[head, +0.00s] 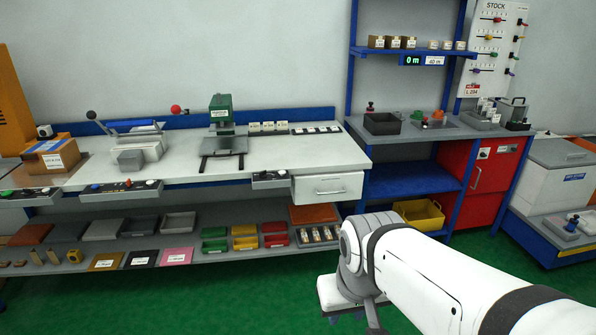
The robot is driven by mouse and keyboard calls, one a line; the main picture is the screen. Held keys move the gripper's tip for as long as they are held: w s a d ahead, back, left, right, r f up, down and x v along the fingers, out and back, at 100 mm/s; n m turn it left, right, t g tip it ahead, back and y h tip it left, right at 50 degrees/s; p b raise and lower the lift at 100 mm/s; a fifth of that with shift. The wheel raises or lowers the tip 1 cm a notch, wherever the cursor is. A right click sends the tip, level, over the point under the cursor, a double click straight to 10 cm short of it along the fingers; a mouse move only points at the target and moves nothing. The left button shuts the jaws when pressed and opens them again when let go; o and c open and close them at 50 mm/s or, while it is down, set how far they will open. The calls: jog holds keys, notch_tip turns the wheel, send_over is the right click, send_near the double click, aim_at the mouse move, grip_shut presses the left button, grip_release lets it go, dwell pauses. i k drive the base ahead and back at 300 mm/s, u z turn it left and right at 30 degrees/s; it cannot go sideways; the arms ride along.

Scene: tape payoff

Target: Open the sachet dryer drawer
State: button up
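A white drawer (328,189) hangs under the right end of the long white workbench. It has a small label too small to read and a horizontal handle (330,191) on its front. It looks closed, but I cannot read whether it is the sachet dryer. My white arm reaches in from the lower right. Its end, with my gripper (370,316), is low in front of the bench, below and to the right of the drawer and apart from it. The fingers are mostly hidden at the bottom edge, so their opening cannot be told.
The workbench (300,152) carries a green press (221,112) and a sealer (138,140). A shelf (130,262) below holds several coloured bins. A blue rack with a yellow bin (419,214) and a red cabinet (480,178) stand to the right. Green floor (220,300) in front is clear.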

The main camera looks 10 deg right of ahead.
aim_at(333, 187)
jog(key=i, duration=1.6)
jog(key=z, duration=0.1)
